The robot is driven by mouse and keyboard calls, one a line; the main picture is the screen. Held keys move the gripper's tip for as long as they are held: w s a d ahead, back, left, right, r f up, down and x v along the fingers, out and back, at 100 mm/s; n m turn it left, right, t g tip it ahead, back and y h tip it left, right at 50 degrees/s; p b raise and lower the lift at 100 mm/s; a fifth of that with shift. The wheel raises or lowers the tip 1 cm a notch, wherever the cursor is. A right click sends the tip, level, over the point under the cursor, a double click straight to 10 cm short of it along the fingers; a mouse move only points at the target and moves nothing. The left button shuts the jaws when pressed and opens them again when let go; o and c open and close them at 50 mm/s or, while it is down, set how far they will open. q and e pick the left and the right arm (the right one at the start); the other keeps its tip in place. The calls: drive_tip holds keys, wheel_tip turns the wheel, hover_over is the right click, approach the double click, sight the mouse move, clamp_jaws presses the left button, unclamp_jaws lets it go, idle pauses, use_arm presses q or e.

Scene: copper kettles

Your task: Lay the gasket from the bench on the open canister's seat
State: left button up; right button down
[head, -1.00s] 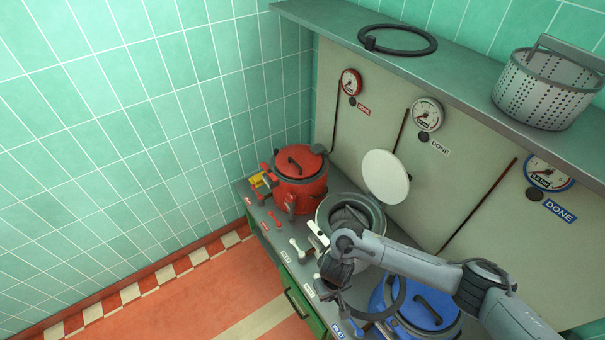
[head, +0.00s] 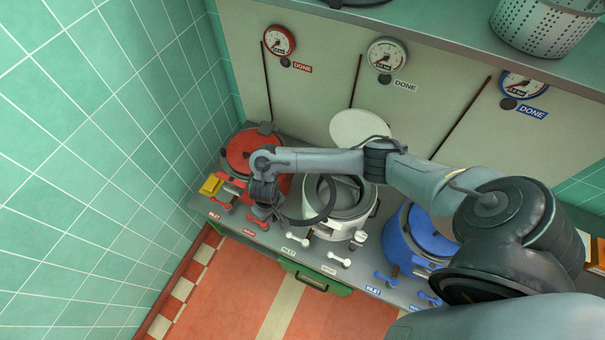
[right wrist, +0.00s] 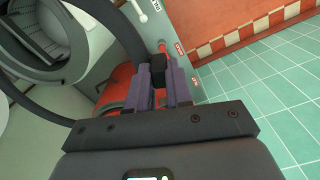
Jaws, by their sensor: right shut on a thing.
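My right gripper (head: 266,212) is shut on the black ring gasket (head: 326,211) by its small tab, in front of the red canister. The right wrist view shows the fingers (right wrist: 162,82) on the tab and the gasket (right wrist: 124,36) arcing out to the left. In the head view the ring hangs over the left front edge of the open white canister (head: 352,228); I cannot tell whether they touch. The canister's round white lid (head: 358,127) stands raised behind it. Its open mouth also shows in the right wrist view (right wrist: 72,62). My left gripper is out of view.
The closed red canister (head: 240,150) stands left and the blue canister (head: 402,245) right, partly behind my arm. Several small valve handles (head: 340,259) line the bench's front. A shelf (head: 440,45) above holds a perforated basket (head: 545,25) and another dark ring, cut off by the frame.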

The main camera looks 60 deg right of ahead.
drive_tip(key=d+f+m, duration=0.2)
drive_tip(key=d, duration=0.6)
drive_tip(key=m, duration=0.4)
hover_over(310, 196)
drive_tip(key=shift+f, duration=2.65)
wheel_tip(310, 196, down, 5)
drive_tip(key=b, duration=0.7)
drive_tip(key=shift+a+r, duration=0.1)
drive_tip(key=shift+r, duration=0.05)
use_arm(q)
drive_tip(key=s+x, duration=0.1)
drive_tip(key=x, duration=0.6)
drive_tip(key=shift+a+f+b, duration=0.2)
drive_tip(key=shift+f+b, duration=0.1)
use_arm(e)
drive_tip(key=shift+f, duration=0.85)
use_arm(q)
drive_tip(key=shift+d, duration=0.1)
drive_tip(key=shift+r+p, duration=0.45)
use_arm(e)
drive_tip(key=shift+f, duration=0.5)
